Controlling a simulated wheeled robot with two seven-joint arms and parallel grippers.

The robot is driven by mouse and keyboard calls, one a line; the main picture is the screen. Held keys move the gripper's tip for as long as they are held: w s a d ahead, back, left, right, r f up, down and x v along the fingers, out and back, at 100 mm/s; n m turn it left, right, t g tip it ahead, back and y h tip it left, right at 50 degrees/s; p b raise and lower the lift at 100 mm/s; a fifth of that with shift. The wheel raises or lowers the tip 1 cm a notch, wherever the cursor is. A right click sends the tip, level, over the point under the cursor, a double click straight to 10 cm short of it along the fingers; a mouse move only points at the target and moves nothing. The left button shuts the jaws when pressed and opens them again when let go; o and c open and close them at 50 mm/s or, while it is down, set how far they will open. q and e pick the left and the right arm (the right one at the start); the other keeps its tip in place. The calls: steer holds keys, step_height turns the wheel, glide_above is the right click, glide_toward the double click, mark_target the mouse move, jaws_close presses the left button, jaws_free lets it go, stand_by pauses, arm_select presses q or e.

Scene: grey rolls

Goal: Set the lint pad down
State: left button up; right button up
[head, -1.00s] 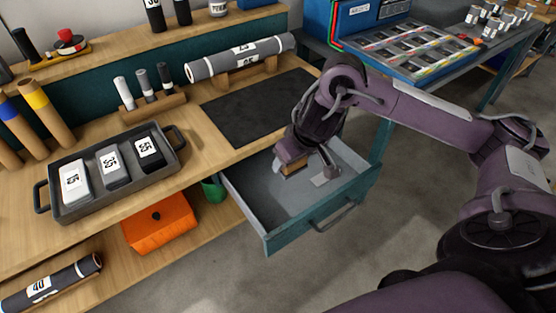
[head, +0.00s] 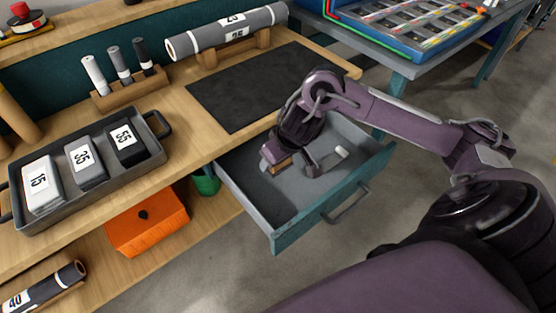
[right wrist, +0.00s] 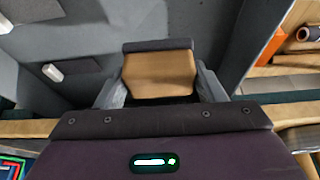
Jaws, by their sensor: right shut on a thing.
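The lint pad (head: 281,166) is a small tan wooden block. In the right wrist view the lint pad (right wrist: 158,74) shows a dark grey layer along its far edge. My right gripper (head: 288,163) reaches down into the open teal drawer and is shut on the pad's sides. In the right wrist view the gripper's fingers (right wrist: 159,88) flank the block. The pad is inside the drawer walls, over its grey floor (head: 288,201); I cannot tell whether it touches the floor. My left gripper is out of view.
A small white-and-grey piece (head: 340,154) lies in the drawer, right of my gripper; the front floor is clear. Above the drawer is a bench with a black mat (head: 255,88), a grey roll (head: 225,33) on a stand and a tray (head: 160,119) of numbered blocks.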

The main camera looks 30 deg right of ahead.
mark_target(278, 181)
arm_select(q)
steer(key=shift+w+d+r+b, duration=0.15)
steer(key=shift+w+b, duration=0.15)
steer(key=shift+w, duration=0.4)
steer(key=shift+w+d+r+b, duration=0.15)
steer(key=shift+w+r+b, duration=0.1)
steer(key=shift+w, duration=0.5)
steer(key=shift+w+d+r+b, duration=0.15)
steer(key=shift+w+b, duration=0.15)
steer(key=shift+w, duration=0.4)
arm_select(e)
steer(key=shift+f, duration=3.25)
steer(key=shift+f, duration=0.15)
steer(key=o, duration=1)
steer(key=shift+c, duration=0.2)
arm_select(q)
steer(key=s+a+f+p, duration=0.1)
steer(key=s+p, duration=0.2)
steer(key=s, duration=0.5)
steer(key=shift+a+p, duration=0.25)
steer(key=shift+p, duration=0.1)
arm_select(e)
steer(key=v, duration=1.2)
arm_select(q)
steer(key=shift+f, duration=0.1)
